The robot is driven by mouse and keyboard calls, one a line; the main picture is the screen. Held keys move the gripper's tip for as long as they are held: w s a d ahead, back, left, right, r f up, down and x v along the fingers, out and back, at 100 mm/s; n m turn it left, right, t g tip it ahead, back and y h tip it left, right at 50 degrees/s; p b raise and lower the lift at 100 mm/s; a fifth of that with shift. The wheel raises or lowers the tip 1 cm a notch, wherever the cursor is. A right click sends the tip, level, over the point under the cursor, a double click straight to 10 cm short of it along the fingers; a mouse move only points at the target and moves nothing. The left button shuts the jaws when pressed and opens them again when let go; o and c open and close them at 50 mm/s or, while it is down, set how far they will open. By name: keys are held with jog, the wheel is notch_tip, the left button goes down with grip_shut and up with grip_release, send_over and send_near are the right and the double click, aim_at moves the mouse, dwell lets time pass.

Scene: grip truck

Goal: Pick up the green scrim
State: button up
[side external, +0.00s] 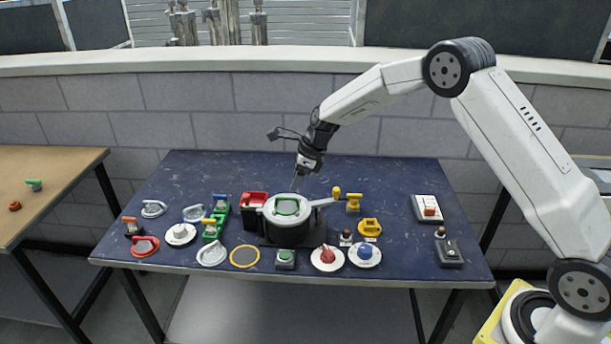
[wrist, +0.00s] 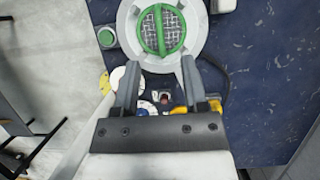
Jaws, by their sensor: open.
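The green scrim (wrist: 161,30) is a round green frame with a grey mesh and a raised green bar across it. It lies on top of the round grey-white fixture (wrist: 196,44) in the upper middle of the wrist view. In the side view the green scrim (side external: 287,207) sits on the same fixture (side external: 271,216) at the table's middle. My gripper (wrist: 159,70) is open, its two dark fingers apart with nothing between them. In the side view my gripper (side external: 297,184) points down, above and just behind the scrim. Its fingertips are small there.
The dark blue table (side external: 350,178) holds a yellow-rimmed disc (side external: 245,256), a red-knobbed white disc (side external: 327,258), a blue-knobbed white disc (side external: 365,254) and a red box (side external: 253,199), all close around the fixture. A white switch box (side external: 427,209) stands at right. The table's back is clear.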

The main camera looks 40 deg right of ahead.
aim_at(287, 197)
jog(key=shift+x, duration=1.05)
jog(key=shift+x, duration=2.6)
grip_shut()
